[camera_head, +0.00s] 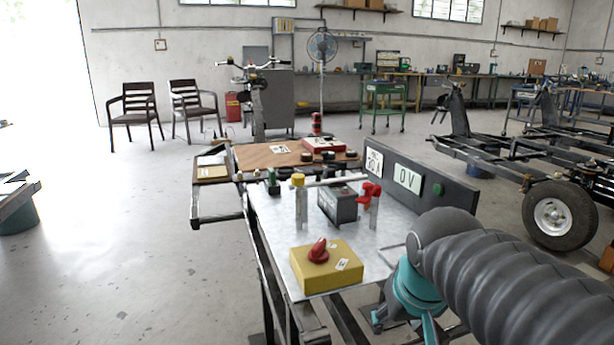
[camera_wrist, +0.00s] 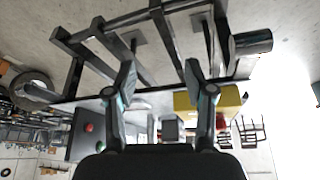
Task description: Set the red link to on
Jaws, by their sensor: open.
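A red link (camera_head: 371,190) sits at the top of a pale post on the right part of the metal bench top (camera_head: 270,228). Which of its positions is on, I cannot tell. A yellow-capped post (camera_head: 299,181) stands to its left, with a grey box (camera_head: 338,204) between them. A yellow box (camera_head: 327,266) with a red knob (camera_head: 318,250) is at the front of the bench. My gripper (camera_head: 403,316) is low at the bench's right front, apart from the link. In the wrist view my gripper (camera_wrist: 160,76) is open and empty.
A brown board (camera_head: 270,155) with a red box (camera_head: 324,145) lies behind. The wrist view shows bench frame bars (camera_wrist: 135,38) near my fingers. Open floor (camera_head: 140,255) lies left.

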